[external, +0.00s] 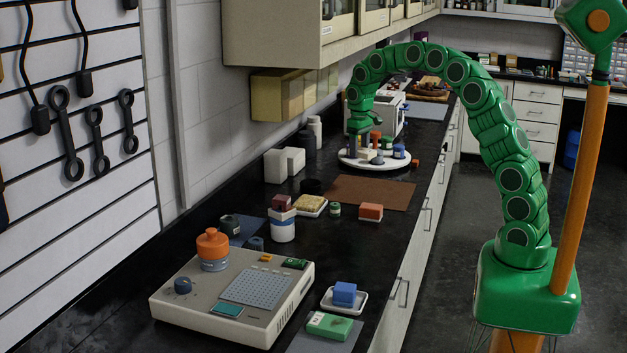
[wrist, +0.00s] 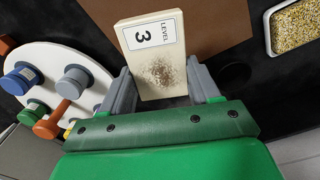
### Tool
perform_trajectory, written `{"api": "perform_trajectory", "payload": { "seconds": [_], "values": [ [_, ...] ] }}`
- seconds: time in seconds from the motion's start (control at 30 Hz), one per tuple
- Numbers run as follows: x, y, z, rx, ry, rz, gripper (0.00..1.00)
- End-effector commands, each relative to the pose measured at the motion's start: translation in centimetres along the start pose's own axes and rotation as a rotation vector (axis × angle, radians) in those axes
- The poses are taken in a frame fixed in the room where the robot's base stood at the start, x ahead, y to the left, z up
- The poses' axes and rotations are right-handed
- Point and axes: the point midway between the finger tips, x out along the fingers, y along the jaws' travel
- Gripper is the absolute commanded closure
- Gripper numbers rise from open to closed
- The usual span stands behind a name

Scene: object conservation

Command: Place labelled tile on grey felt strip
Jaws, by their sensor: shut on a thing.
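The labelled tile (wrist: 155,45) is a cream rectangular slab marked "LEVEL 3" with a speckled brown patch. In the wrist view it stands between the two grey fingers of my gripper (wrist: 160,78), which is shut on it. In the external view my gripper (external: 361,128) points down over the white round turntable (external: 349,161) at the far part of the bench; the tile is hard to make out there. A grey mat (external: 350,342), which looks like the felt strip, lies at the near end of the bench, with a green and white block (external: 330,326) on it.
A brown mat (external: 366,193) lies just nearer than the turntable. Between it and the grey mat are an orange-red block (external: 371,211), a tray of grain (external: 310,206), a stacked jar (external: 283,228), a large beige instrument (external: 232,297) and a blue block on a dish (external: 344,294).

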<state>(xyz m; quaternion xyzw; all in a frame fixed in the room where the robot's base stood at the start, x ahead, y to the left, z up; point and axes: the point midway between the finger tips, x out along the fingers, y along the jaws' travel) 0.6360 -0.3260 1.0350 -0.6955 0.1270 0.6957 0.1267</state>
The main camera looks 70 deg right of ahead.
Motion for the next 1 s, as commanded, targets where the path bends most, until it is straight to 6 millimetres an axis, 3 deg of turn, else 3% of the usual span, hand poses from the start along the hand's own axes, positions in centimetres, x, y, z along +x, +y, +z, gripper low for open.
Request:
{"api": "perform_trajectory", "payload": {
  "seconds": [0.17, 0.57, 0.77, 1.0],
  "values": [
    [-0.6, 1.4, 0.8, -0.052, 0.002, -0.001, 0.78],
    [-0.5, -3.2, 1.6, -0.308, 0.001, 0.000, 0.78],
    [-0.3, -7.6, 2.1, -0.485, 0.001, 0.000, 0.78],
    [0.0, -15.2, 3.6, -0.778, -0.002, -0.001, 0.78]
  ]
}}
